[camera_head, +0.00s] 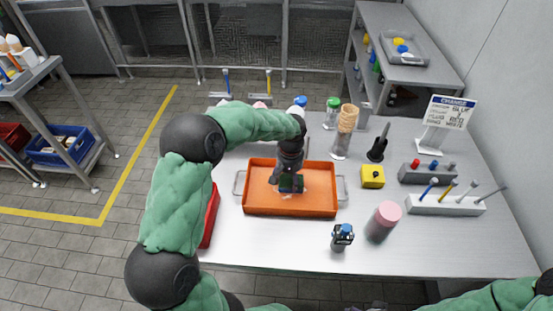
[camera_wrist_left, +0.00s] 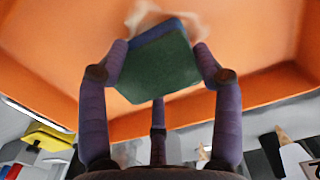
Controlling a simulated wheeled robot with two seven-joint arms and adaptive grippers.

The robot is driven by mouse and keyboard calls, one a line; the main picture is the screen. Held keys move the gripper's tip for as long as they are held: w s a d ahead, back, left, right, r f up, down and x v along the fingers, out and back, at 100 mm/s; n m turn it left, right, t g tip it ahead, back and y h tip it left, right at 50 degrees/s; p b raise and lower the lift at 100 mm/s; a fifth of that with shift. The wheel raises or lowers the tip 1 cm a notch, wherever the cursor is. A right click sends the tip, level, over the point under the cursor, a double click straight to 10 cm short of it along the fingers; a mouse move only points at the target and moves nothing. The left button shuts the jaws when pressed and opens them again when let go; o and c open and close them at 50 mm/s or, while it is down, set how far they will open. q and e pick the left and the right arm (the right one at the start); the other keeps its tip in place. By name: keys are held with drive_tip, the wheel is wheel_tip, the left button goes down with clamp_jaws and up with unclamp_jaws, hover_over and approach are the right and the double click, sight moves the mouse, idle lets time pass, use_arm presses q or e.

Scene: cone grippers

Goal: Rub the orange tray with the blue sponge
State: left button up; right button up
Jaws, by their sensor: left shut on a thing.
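The orange tray (camera_head: 262,208) lies on the metal table with a wire handle at each end. My left gripper (camera_head: 284,180) reaches down into it near the middle. It is shut on the blue sponge (camera_head: 292,184), whose dark green side shows. In the left wrist view the fingers (camera_wrist_left: 160,75) hold the sponge (camera_wrist_left: 155,70) from both sides against the orange tray floor (camera_wrist_left: 255,50). A pale smear (camera_wrist_left: 150,15) shows on the tray beside the sponge. Whether the sponge touches the floor is hard to tell. My right gripper is out of view.
A red bin (camera_head: 210,217) stands left of the tray. Right of it are a yellow block (camera_head: 372,177), a pink-topped cup (camera_head: 383,222) and a small dark bottle (camera_head: 342,237). The table's front right is clear.

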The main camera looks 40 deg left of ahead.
sight(288, 181)
use_arm(q)
drive_tip(key=r, duration=0.2)
drive_tip(key=r+p, duration=0.1)
drive_tip(key=shift+s+r, duration=0.25)
drive_tip(key=shift+r, duration=0.05)
wheel_tip(288, 181, up, 2)
drive_tip(key=shift+w+p, duration=0.15)
drive_tip(key=shift+p, duration=0.8)
drive_tip(key=shift+r+p, duration=0.9)
drive_tip(key=shift+r, duration=0.35)
